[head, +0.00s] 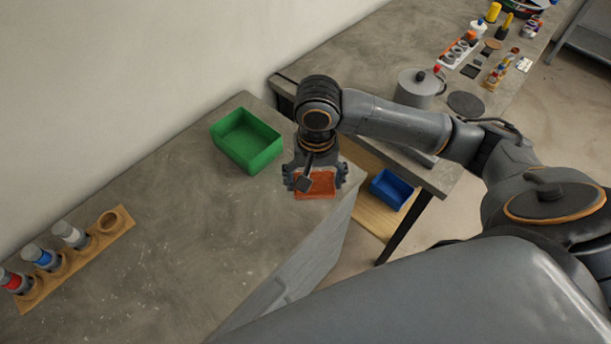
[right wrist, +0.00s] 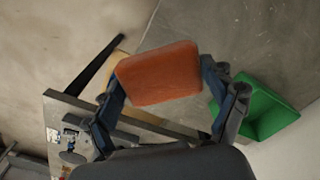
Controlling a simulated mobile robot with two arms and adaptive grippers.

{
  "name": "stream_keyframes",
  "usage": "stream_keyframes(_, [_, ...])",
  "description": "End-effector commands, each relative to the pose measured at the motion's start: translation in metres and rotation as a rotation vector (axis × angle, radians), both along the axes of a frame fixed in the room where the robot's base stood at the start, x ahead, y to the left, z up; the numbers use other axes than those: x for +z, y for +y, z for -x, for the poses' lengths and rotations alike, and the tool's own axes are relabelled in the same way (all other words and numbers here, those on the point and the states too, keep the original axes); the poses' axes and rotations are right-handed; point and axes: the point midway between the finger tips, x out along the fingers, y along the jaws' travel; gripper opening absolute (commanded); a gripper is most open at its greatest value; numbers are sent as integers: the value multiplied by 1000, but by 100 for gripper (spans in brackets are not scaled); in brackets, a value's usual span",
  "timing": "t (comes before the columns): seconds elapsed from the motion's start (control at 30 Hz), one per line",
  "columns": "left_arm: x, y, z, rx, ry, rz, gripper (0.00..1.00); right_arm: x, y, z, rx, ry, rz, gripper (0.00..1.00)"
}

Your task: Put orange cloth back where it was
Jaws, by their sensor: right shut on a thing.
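The orange cloth (head: 316,186) is a small folded rectangle near the right end of the grey counter (head: 180,210). My right gripper (head: 315,180) reaches down over it and is shut on it. In the right wrist view the orange cloth (right wrist: 159,73) sits between the two fingers of the right gripper (right wrist: 163,85), which grip its opposite sides. I cannot tell whether the cloth touches the counter. My left gripper is not in view.
A green bin (head: 246,140) stands left of the right gripper on the counter. A wooden rack (head: 78,258) with several coloured-band items lies at far left. A blue bin (head: 391,188) sits low under the other table, which holds a pot (head: 418,88). The counter's middle is clear.

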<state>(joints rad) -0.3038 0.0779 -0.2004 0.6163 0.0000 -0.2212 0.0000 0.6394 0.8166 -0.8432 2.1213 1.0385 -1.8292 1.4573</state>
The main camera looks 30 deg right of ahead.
Motion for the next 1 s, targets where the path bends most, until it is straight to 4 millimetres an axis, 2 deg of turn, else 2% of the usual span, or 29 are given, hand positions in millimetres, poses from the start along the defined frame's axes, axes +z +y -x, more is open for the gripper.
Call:
stream_keyframes(0.03, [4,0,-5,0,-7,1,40,-4,-4,-13,-4,1,2,59])
stream_keyframes(0.13, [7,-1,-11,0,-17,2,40,-15,-9,-35,-2,3,1,59])
stream_keyframes(0.23, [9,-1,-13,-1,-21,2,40,-38,-13,-49,-1,4,1,59])
stream_keyframes(0.4, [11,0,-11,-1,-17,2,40,-60,-18,-67,1,2,-1,59])
stream_keyframes(0.57, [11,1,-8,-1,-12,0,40,-69,-19,-74,2,1,0,59])
stream_keyframes(0.63, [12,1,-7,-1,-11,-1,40,-75,-21,-79,2,1,0,59])
stream_keyframes(0.83, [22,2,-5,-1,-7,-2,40,-100,-21,-77,3,1,0,59])
stream_keyframes(1.0, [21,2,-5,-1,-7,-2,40,-104,-20,-77,4,-1,0,59])
